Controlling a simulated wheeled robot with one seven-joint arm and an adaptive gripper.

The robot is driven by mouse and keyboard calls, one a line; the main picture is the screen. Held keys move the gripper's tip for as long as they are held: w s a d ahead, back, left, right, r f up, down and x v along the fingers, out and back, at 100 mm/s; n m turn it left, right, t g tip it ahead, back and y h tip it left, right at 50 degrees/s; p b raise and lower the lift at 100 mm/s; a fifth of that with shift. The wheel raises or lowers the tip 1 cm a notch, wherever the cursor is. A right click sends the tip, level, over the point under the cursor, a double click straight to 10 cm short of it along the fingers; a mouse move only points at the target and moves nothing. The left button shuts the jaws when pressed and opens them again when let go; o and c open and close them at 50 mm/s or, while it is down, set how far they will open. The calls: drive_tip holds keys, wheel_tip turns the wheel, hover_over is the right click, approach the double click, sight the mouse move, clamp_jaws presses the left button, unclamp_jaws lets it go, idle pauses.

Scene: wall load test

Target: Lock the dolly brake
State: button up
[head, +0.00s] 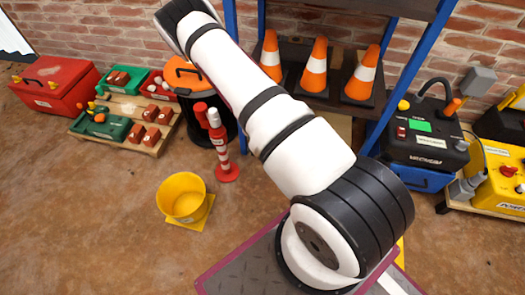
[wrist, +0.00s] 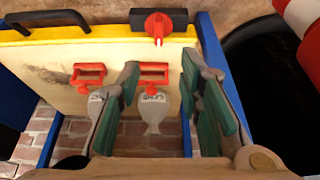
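My gripper (wrist: 161,72) is open in the wrist view, its two green-padded fingers apart with nothing held between them. Beyond the fingertips is a red knob or lever (wrist: 158,25) on a dark plate, at the edge of a pale, yellow-edged panel (wrist: 110,55). Two red brackets with pale paddle-shaped pieces are on this panel: the left bracket (wrist: 89,74) and the middle bracket (wrist: 153,72), which shows between the fingers. I cannot tell for sure which part is the dolly brake. In the head view my arm hides the gripper and whatever is beneath it.
In the head view, a yellow bucket (head: 182,197) and a red-white post (head: 219,150) stand on the floor. Orange cones (head: 314,68) sit on a blue-framed shelf. Red boxes (head: 55,82) and a pallet (head: 150,134) are left, machines (head: 505,180) right. Bare floor lies front left.

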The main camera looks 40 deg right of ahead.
drive_tip(key=b+x, duration=0.6)
drive_tip(key=x, duration=0.8)
drive_tip(key=shift+s+f, duration=0.15)
drive_tip(key=shift+f, duration=0.05)
drive_tip(key=shift+c, duration=0.5)
clamp_jaws()
